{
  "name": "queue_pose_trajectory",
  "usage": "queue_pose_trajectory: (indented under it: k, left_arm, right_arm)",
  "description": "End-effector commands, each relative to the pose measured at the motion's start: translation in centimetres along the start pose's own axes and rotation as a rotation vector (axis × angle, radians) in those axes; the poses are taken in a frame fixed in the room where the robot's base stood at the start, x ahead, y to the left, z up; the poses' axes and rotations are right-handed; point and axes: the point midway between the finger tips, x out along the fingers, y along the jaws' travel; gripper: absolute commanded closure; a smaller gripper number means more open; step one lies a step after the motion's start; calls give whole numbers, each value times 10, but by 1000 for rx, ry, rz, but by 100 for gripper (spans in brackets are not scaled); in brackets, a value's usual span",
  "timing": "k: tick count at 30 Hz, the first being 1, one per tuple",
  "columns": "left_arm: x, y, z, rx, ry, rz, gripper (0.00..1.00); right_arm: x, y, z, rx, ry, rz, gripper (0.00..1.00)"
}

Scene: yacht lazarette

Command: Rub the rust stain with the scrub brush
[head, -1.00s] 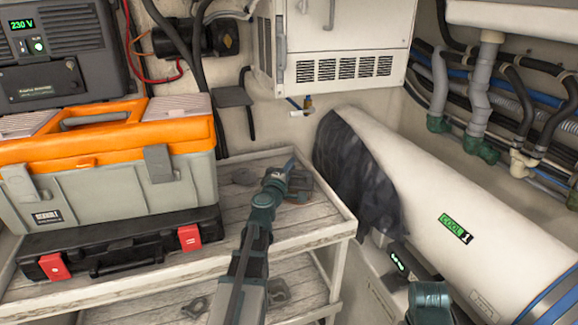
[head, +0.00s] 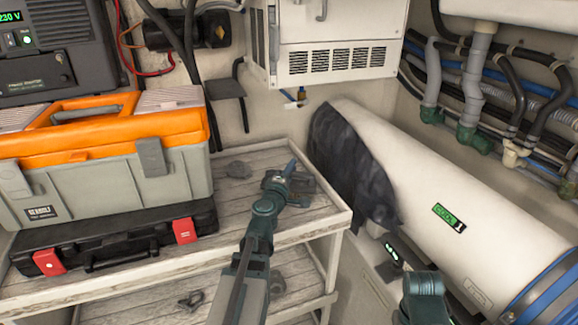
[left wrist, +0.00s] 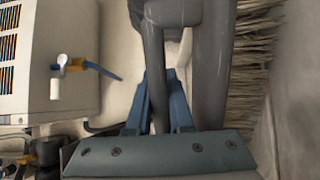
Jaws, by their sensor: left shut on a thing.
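My left gripper (head: 284,177) is over the back right of the upper wooden shelf. In the left wrist view its two blue fingers (left wrist: 162,108) close around a grey bar of the scrub brush (left wrist: 215,65). The brush's pale bristles (left wrist: 255,65) show on the right of that view, pointing right. In the head view the dark brush (head: 302,191) is small and partly hidden by the gripper; I cannot tell whether it touches the shelf. I cannot make out the rust stain in either view.
A white cylinder (head: 420,200) with a dark cover (head: 350,165) lies right; a white cabinet (head: 335,45) is behind.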

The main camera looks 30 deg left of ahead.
Motion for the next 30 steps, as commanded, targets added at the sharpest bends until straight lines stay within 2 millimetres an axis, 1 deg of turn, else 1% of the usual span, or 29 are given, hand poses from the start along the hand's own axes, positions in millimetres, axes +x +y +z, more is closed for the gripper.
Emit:
queue_pose_trajectory:
  k: [1, 7, 11, 24, 30]
  left_arm:
    - [-4, -1, 3, 0, -1, 0, 100]
    - [-4, -1, 4, 1, -2, 0, 100]
    - [-8, 0, 7, 1, -3, 0, 100]
    - [-35, 2, 29, 1, -3, 0, 100]
    - [-35, 0, 29, 0, -1, 0, 100]
  right_arm:
    - [1, 0, 0, 0, 0, 0, 50]
    - [1, 0, 0, 0, 0, 0, 50]
    - [0, 0, 0, 0, 0, 0, 50]
    - [-2, 0, 0, 0, 0, 0, 50]
    - [0, 0, 0, 0, 0, 0, 50]
